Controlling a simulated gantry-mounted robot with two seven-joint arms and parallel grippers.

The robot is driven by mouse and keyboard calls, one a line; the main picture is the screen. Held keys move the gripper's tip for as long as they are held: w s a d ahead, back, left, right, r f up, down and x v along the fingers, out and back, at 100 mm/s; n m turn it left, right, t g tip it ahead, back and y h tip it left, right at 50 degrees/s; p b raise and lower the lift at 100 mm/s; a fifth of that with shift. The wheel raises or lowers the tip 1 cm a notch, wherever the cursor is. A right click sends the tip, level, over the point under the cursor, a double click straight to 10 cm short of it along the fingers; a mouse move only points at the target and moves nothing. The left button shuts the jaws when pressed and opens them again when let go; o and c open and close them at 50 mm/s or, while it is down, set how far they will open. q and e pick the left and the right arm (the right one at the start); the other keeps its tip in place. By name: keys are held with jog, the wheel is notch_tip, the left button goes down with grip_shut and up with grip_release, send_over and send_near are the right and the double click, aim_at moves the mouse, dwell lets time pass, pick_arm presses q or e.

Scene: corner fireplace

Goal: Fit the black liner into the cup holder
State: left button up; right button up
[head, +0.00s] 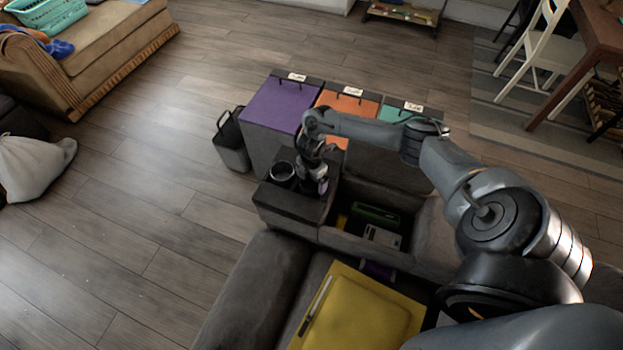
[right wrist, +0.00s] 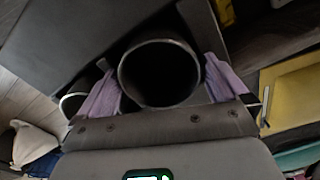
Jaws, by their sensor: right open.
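The grey sofa console (head: 272,208) has a round cup holder with a pale rim (head: 282,172) on its top. In the right wrist view, a dark round cylinder with a thin grey rim (right wrist: 160,72), apparently the black liner, lies between my fingers. I cannot tell how deep it sits in the console. My right gripper (head: 320,186) is over the console, just right of the pale-rimmed holder. It is open, with its purple pads (right wrist: 160,85) on either side of the cylinder. The arm hides the cylinder in the head view. My left gripper is not in view.
The console's open bin (head: 345,232) holds a green item (head: 376,214) and a pale box (head: 382,237). Purple, orange and teal lidded boxes (head: 280,105) stand behind.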

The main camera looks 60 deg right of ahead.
notch_tip(320, 180, up, 12)
jog(key=p, duration=0.4)
jog(key=shift+r, duration=0.15)
dwell(0.3)
jog(key=shift+w, duration=0.1)
